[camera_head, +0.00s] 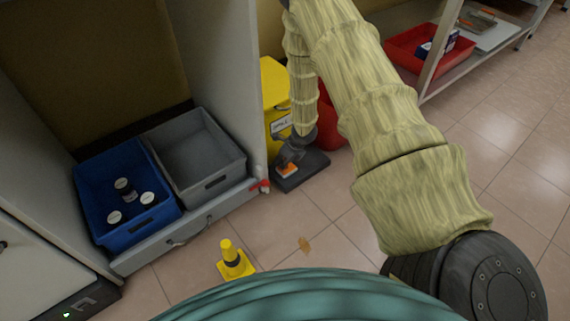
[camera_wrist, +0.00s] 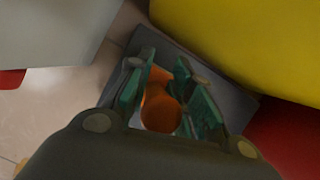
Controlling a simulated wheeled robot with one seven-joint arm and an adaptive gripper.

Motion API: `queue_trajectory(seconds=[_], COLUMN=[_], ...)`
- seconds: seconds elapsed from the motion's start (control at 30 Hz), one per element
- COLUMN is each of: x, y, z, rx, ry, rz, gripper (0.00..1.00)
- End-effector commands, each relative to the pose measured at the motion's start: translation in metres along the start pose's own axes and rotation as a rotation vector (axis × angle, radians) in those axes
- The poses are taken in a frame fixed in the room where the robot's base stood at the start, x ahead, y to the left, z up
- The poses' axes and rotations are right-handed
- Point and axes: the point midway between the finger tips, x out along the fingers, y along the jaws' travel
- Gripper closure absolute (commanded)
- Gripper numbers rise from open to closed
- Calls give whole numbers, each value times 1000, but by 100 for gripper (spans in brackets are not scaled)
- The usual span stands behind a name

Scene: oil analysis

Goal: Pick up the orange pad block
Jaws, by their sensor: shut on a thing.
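The orange pad block (camera_head: 287,169) shows just below my gripper (camera_head: 290,153) in the head view, over a dark flat base on the floor. In the wrist view, the orange block (camera_wrist: 161,108) has a rounded near end and sits between the two green-padded fingers of my gripper (camera_wrist: 170,72). The fingers are shut on it, one on each side. The dark base (camera_wrist: 235,98) lies beneath. I cannot tell whether the block touches the base.
A yellow bin (camera_head: 274,84) and a red container (camera_head: 329,115) stand close by the base. A grey cabinet holding a blue tray (camera_head: 128,235) and a grey tray (camera_head: 218,184) is at left.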

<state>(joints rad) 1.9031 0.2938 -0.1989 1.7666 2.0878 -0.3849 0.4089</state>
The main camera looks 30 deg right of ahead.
Motion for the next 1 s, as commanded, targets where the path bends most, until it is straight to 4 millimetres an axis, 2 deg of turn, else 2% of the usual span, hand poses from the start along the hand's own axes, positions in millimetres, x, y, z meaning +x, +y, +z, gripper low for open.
queue_trajectory(seconds=[0.17, 0.43, 0.5, 0.67, 1.0], x=[-9, -37, -34, -43, -73], y=[0, 0, 6, 18, 56], z=[4, 15, 5, -12, -66], rx=[0, 1, 0, 0, 0], ry=[-1, 0, 2, 3, 3], rz=[0, 0, 2, 1, 1], gripper=[100, 100, 100, 100, 100])
